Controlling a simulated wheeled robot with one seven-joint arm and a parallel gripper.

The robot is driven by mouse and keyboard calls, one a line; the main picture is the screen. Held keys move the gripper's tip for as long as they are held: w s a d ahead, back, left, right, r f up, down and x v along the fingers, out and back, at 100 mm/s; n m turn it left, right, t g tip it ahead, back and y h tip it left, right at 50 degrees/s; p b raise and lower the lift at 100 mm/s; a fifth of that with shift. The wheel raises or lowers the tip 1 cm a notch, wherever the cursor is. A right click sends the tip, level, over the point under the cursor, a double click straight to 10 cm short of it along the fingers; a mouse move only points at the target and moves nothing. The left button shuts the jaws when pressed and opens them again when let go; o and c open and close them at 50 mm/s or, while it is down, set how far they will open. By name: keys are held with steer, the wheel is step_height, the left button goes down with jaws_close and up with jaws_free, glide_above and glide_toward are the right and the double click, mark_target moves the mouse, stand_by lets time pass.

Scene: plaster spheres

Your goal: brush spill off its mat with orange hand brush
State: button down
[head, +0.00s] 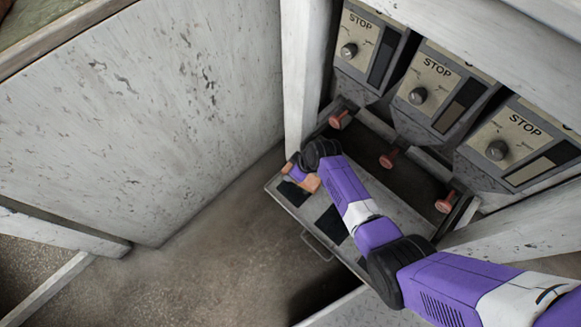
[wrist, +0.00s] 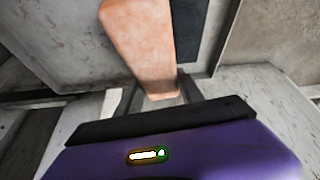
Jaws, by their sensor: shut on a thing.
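The orange hand brush (head: 311,184) shows as a small orange block at the left end of the grey tray. My gripper (head: 300,172) is shut on it. In the wrist view the brush (wrist: 145,45) is a pale orange slab rising from between my gripper's fingers (wrist: 155,95). A dark square mat (head: 292,193) lies on the tray at the brush, partly covered by it; a dark patch beside the brush shows in the wrist view (wrist: 197,35). A second dark mat (head: 332,225) lies to the right, partly behind my arm. I cannot make out the spill; bristles are hidden.
The tray (head: 312,212) has a front handle (head: 317,246). Behind it stand several grey machine units marked STOP (head: 420,90), with red knobs (head: 388,159) below them. A pale post (head: 302,70) and a worn white panel (head: 170,110) stand left. Floor in front is clear.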

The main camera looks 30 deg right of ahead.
steer(key=shift+s+d+p, duration=0.25)
steer(key=shift+s, duration=0.25)
steer(key=shift+s+d+p, duration=0.2)
steer(key=shift+s+p, duration=0.05)
steer(key=shift+s, duration=0.25)
steer(key=shift+w+a+b, duration=0.4)
steer(key=shift+w+b, duration=0.05)
steer(key=shift+w, duration=0.35)
steer(key=shift+w+a+b, duration=0.4)
steer(key=shift+w+b, duration=0.05)
steer(key=shift+w, duration=0.35)
steer(key=shift+w+a+r, duration=0.2)
steer(key=shift+w+r, duration=0.05)
steer(key=shift+w, duration=0.2)
steer(key=shift+r, duration=0.1)
steer(key=shift+s+d+r+p, duration=0.25)
steer(key=shift+s+r+p, duration=0.2)
steer(key=shift+p, duration=0.25)
steer(key=shift+s+d+r+p, duration=0.25)
steer(key=shift+s+p, duration=0.25)
steer(key=shift+p, duration=0.05)
steer(key=shift+s+f, duration=0.1)
steer(key=shift+f, duration=0.05)
